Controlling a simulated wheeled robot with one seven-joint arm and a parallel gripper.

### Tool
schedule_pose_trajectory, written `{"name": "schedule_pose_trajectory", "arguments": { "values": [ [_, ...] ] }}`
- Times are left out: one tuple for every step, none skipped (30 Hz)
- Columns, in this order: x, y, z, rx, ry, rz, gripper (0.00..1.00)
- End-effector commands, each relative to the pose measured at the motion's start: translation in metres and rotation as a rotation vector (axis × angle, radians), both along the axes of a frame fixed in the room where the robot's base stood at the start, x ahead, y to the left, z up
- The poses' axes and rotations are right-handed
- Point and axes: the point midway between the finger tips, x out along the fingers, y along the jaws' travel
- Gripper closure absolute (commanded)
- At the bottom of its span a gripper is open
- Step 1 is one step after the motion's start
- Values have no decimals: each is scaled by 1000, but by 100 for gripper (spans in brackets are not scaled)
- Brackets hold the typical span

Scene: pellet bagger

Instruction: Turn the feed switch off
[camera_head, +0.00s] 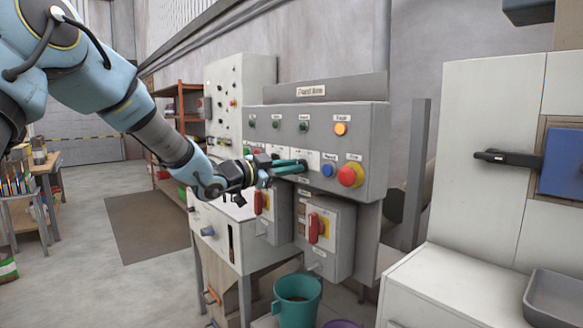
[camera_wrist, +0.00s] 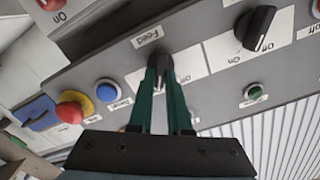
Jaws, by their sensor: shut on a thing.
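The feed switch (camera_wrist: 161,66) is a dark rotary knob on a white plate labelled "Feed" on the grey control panel (camera_head: 357,117). My gripper (camera_wrist: 162,75) has its green fingers closed around this knob in the wrist view. In the head view my gripper (camera_head: 305,166) reaches the panel from the left, and its fingers hide most of the switch.
Beside it are another black knob (camera_wrist: 256,27), a blue button (camera_head: 327,170) and a red emergency button (camera_head: 350,175). Boxes with red handles (camera_head: 318,228) hang below the panel. A teal bucket (camera_head: 297,300) stands underneath. A white cabinet (camera_head: 490,140) is at the right.

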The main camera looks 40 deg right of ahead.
Motion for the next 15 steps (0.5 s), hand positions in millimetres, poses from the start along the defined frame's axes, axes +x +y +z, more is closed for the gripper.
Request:
{"name": "schedule_pose_trajectory", "arguments": {
  "values": [
    [0, 0, 0, 0, 0, -1, 100],
    [0, 0, 0, 0, 0, -1, 100],
    [0, 0, 0, 0, 0, -1, 100],
    [0, 0, 0, 0, 0, -1, 100],
    [0, 0, 0, 1, 0, 0, 100],
    [0, 0, 0, 1, 0, 0, 100],
    [0, 0, 0, 1, 0, 0, 100],
    [0, 0, 0, 1, 1, 0, 100],
    [0, 0, 0, 1, 2, 0, 100],
    [0, 0, 0, 2, 4, 0, 100],
    [0, 0, 0, 2, 6, 0, 100],
    [0, 0, 0, 2, 12, 0, 100],
    [0, 0, 0, 2, 17, 0, 100],
    [0, 0, 0, 3, 24, 0, 100],
    [0, 0, 1, 3, 36, 0, 100]
  ]
}}
